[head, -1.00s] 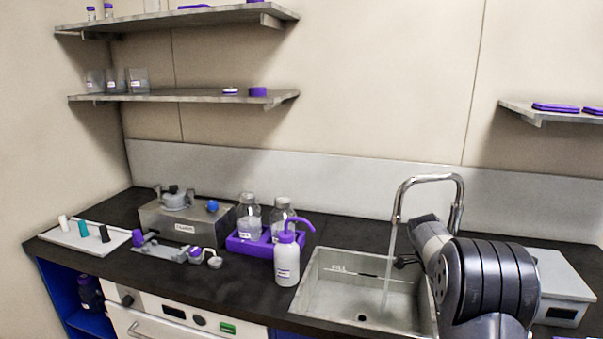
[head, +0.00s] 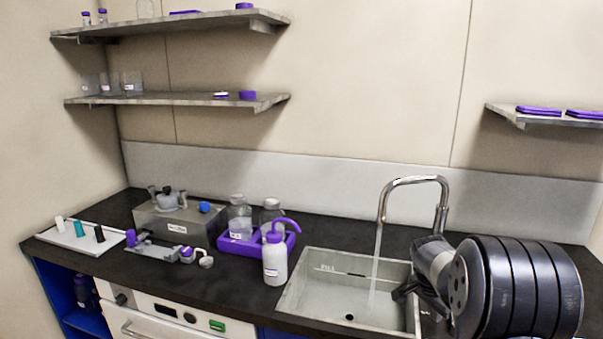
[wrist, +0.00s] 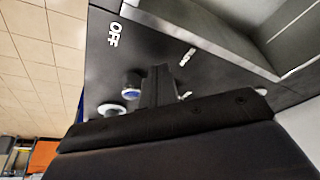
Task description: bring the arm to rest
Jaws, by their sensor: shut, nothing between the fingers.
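My arm (head: 515,288) is at the lower right of the head view, bent in front of the counter. My gripper (head: 398,293) is a small dark shape over the right side of the sink (head: 300,303), below the tap (head: 412,181). In the wrist view my gripper (wrist: 157,84) shows as narrow dark fingers closed together, with nothing seen between them. They point toward a dark surface marked "OFF", beside a blue-and-white knob (wrist: 132,84). Whether the fingers touch the surface cannot be told.
A white wash bottle (head: 275,262) with a purple spout stands left of the sink, in front of a purple tray (head: 232,246) with glass bottles. A steel device (head: 160,220) and a white board (head: 55,235) are farther left. A stream runs from the tap.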

